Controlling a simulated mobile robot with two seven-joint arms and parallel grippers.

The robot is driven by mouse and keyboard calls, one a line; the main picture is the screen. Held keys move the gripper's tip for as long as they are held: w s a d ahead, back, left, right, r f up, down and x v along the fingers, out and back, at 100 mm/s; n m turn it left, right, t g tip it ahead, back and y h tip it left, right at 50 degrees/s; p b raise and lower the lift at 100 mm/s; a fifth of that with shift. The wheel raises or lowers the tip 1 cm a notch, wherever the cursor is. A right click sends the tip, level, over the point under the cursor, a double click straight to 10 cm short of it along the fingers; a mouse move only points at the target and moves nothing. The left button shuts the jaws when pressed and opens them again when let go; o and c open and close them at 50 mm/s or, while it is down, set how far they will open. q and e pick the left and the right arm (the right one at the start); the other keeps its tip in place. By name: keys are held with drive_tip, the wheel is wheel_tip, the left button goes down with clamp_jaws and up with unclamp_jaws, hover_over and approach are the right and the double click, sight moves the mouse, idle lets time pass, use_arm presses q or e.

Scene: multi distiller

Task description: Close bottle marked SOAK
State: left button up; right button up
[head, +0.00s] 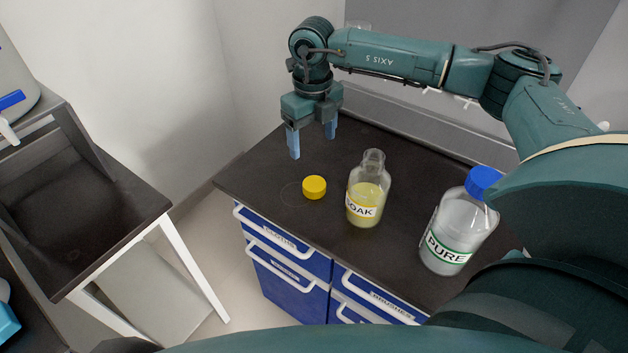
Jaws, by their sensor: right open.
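The bottle marked SOAK (364,198) stands upright and uncapped on the dark worktop, with yellowish liquid inside. A yellow cap (314,187) lies on the worktop to the left of the bottle, apart from it. My right gripper (312,146) is open and empty, with its blue fingers pointing down above the worktop, behind the cap and a little to its left. My left gripper is not in the head view.
A larger bottle marked PURE (458,228) with a blue cap stands to the right of the SOAK bottle, near my right arm. The worktop (262,178) is clear left of the cap. Blue drawers (287,255) are below.

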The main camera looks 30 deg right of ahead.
drive_tip(key=p, duration=0.1)
hover_over(313, 182)
drive_tip(key=shift+s+a+f, duration=0.15)
drive_tip(key=shift+s+f, duration=0.05)
drive_tip(key=shift+f, duration=1.8)
drive_tip(key=shift+s+a+f, duration=0.1)
drive_tip(key=shift+s+f, duration=0.05)
drive_tip(key=shift+f, duration=1.85)
drive_tip(key=shift+f, duration=0.15)
drive_tip(key=f, duration=0.1)
drive_tip(key=f+p, duration=0.1)
drive_tip(key=f, duration=0.3)
drive_tip(key=shift+w+d+p, duration=0.25)
drive_tip(key=shift+w+p, duration=0.05)
drive_tip(key=shift+p, duration=0.05)
drive_tip(key=c, duration=1)
